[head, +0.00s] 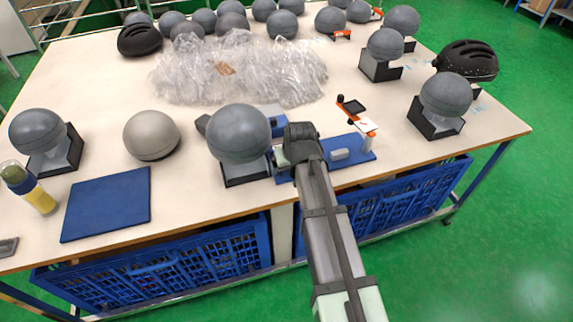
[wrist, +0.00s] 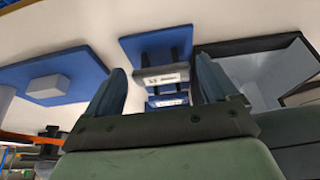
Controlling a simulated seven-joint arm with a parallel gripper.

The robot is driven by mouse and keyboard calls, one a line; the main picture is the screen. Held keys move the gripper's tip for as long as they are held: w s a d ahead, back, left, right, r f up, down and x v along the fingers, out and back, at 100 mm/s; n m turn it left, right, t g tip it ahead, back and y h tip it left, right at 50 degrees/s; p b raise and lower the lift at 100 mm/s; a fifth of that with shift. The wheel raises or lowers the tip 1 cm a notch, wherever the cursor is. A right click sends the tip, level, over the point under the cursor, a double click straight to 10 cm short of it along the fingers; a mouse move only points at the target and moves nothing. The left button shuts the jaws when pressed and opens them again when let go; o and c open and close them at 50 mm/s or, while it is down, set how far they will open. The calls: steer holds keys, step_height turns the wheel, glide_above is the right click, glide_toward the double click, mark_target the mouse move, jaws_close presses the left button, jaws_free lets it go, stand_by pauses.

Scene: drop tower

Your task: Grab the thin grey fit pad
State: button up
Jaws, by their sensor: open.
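My gripper (wrist: 162,92) is open, with its two blue-grey fingers apart and nothing seen held between them. In the head view my gripper (head: 281,157) is low at the table's front edge, partly hidden by my arm, just right of a headform on a black stand. No thin grey pad can be named with certainty. A small light grey block (head: 340,154) lies on a blue board (head: 362,146); it also shows at left in the wrist view (wrist: 62,87). A flat grey piece (head: 8,247) lies at the head view's left edge.
Between the fingers, beyond them, is a blue plate (wrist: 155,46) with dark posts and a labelled grey bar (wrist: 162,77). A black-framed stand (wrist: 222,50) is close on the right. Headforms, a plastic heap (head: 240,72) and a blue mat (head: 107,203) occupy the table (head: 185,195).

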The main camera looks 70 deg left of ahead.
steer(key=shift+f, duration=0.15)
stand_by(0.3)
steer(key=c, duration=0.8)
